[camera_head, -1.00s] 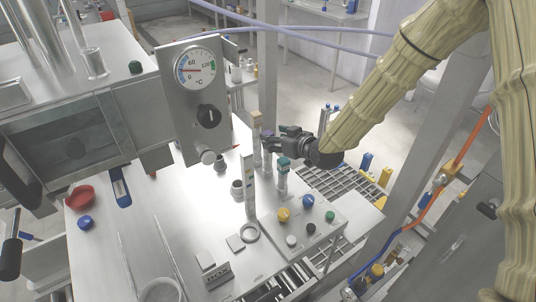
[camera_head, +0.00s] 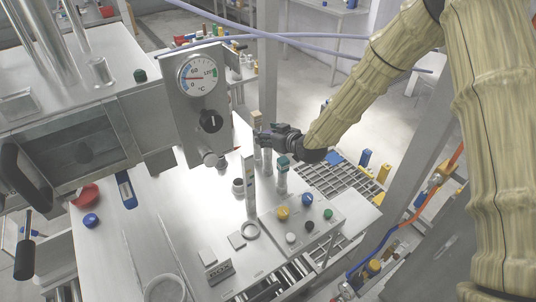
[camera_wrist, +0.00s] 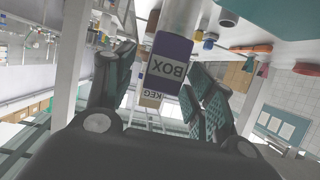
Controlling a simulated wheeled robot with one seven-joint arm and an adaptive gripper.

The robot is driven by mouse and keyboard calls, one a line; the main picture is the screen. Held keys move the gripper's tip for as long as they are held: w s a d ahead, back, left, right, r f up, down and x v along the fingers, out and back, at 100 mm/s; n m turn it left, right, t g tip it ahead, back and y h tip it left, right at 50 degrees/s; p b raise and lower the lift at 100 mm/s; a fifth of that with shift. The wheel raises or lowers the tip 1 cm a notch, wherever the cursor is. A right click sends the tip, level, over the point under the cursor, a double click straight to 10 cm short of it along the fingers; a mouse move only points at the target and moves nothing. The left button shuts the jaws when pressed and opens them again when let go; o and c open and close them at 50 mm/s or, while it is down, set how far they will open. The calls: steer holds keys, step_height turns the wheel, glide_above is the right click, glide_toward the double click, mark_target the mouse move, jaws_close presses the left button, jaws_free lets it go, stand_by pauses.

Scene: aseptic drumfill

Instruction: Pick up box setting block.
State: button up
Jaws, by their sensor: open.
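The box setting block (camera_wrist: 172,48) is purple with a white label reading "BOX", upside down in the wrist view. It sits on the end of a pale round post, between the two open fingers of my gripper (camera_head: 262,138). I see no clear contact between fingers and block. In the head view my gripper is at the row of posts and hides the box block. A tan block labelled "KEG" (camera_wrist: 151,98) shows behind the box block; it tops a post in the head view (camera_head: 256,118).
A teal-topped post (camera_head: 283,160) stands close to my gripper on the near side. A panel with coloured knobs (camera_head: 308,200) is nearer. The gauge housing (camera_head: 197,110) is to the left.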

jaws_close()
steer(key=shift+r, duration=0.1)
